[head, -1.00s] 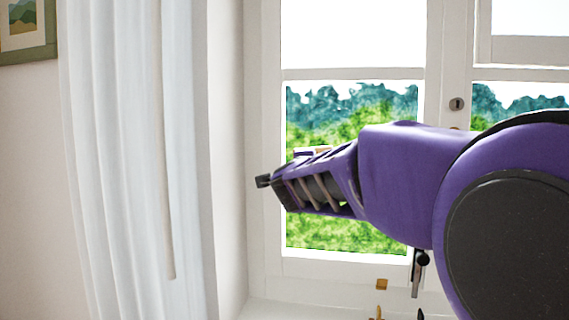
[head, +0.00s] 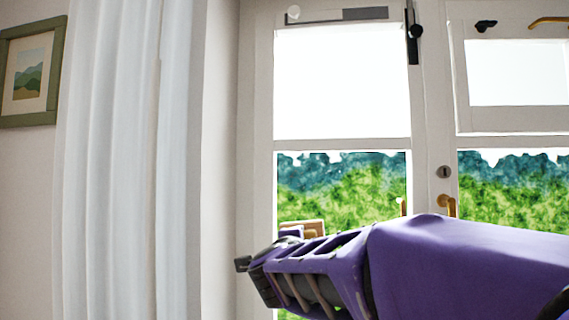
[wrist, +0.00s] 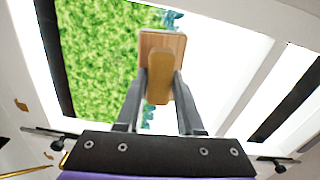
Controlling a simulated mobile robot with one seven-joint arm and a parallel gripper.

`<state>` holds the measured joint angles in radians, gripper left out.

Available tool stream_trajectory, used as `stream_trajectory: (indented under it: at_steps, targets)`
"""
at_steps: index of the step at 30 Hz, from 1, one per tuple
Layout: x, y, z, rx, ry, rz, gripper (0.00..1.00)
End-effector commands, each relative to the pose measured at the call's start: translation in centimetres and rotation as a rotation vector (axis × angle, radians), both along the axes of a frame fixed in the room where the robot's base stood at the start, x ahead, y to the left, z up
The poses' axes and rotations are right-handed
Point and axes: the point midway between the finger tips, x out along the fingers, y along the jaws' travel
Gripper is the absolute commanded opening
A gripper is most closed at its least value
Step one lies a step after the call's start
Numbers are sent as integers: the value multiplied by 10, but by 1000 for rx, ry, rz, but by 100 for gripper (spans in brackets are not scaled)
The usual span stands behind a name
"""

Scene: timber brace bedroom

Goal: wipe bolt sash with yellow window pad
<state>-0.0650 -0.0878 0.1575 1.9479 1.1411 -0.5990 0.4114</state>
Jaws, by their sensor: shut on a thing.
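My gripper (wrist: 160,78) is shut on the tan wooden handle of the window pad (wrist: 175,42). Only the pad's wooden back and handle show; no yellow face is visible. In the head view the pad (head: 312,224) shows partly behind my wrist, in front of the left sash's lower pane. That left sash (head: 340,144) has a white frame, a glazing bar and a black bolt (head: 414,45) at its upper right, so it appears to be the bolt sash. I cannot tell whether the pad touches the glass.
The right sash has a small upper vent (head: 515,72). Brass handles (head: 446,205) and a keyhole plate (head: 444,172) are near the middle post. A framed picture (head: 28,75) hangs far left.

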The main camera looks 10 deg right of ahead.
Motion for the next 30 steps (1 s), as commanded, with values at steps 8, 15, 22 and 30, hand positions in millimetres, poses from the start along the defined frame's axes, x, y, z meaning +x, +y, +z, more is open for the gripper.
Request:
stream_trajectory:
  at_steps: [8,15,22,30]
  targets:
    - [-5,2,6,0,-11,4,0]
    - [-14,6,7,-1,-12,5,0]
    - [-32,13,7,0,-12,6,0]
    - [-34,13,7,0,-13,6,0]
